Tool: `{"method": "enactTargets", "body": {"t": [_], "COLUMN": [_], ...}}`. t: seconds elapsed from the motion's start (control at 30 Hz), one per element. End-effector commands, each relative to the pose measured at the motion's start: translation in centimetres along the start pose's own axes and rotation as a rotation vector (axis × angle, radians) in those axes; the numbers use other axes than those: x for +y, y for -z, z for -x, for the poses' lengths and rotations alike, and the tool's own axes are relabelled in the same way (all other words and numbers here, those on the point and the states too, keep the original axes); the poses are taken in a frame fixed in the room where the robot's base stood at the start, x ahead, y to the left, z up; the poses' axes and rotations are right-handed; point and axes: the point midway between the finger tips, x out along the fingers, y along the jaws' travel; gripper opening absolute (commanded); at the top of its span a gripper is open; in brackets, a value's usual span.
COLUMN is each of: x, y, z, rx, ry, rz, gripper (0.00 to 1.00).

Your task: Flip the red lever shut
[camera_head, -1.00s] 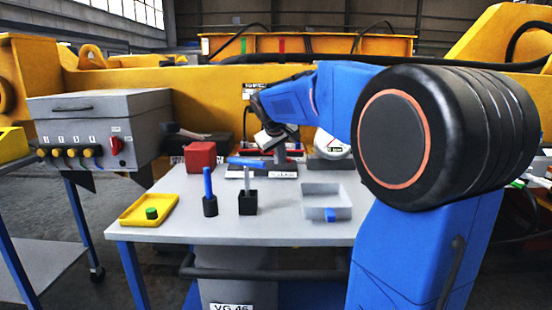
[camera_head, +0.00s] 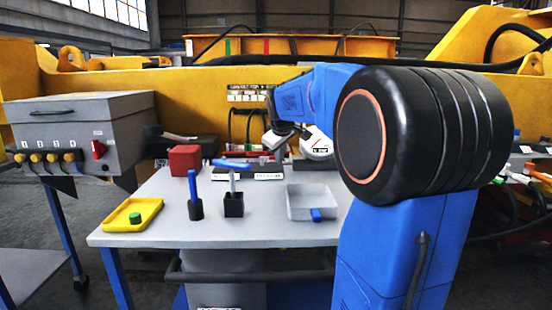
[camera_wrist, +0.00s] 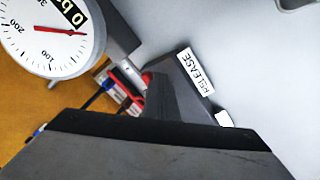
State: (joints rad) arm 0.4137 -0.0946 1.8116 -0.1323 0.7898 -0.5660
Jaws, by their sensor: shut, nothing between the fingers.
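A dark plinth (camera_head: 240,170) with white label strips stands at the back of the table. In the wrist view a dark block carries a RELEASE label (camera_wrist: 194,72). A small red part (camera_wrist: 147,77) shows beside that block, mostly hidden behind a dark finger shape; I cannot tell whether it is the red lever or how it is set. My gripper (camera_head: 272,152) is shut and empty, low over the plinth. Its dark body fills the bottom of the wrist view. Contact with the lever cannot be made out.
A white gauge (camera_wrist: 42,32) stands close by. On the table (camera_head: 150,240) are a red block (camera_head: 185,159), a yellow tray (camera_head: 119,220), a blue peg (camera_head: 194,188), a black holder (camera_head: 233,205) and a grey bin (camera_head: 298,205). A control box (camera_head: 75,112) stands left. The table's front is clear.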

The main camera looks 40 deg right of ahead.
Motion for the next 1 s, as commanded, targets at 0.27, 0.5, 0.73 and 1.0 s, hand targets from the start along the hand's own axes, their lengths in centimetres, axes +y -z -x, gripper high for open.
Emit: {"method": "enactTargets", "body": {"t": [0.27, 0.5, 0.73, 1.0], "x": [0.9, 1.3, 1.5, 1.5], "y": [0.0, 0.1, 0.1, 0.1], "z": [-0.4, -0.5, -0.5, -0.5], "rx": [0.001, 0.003, 0.004, 0.004], "ry": [-0.002, -0.005, -0.008, -0.009], "rz": [0.0, -0.001, 0.0, 0.0], "gripper": [0.0, 0.0, 0.0, 0.0]}}
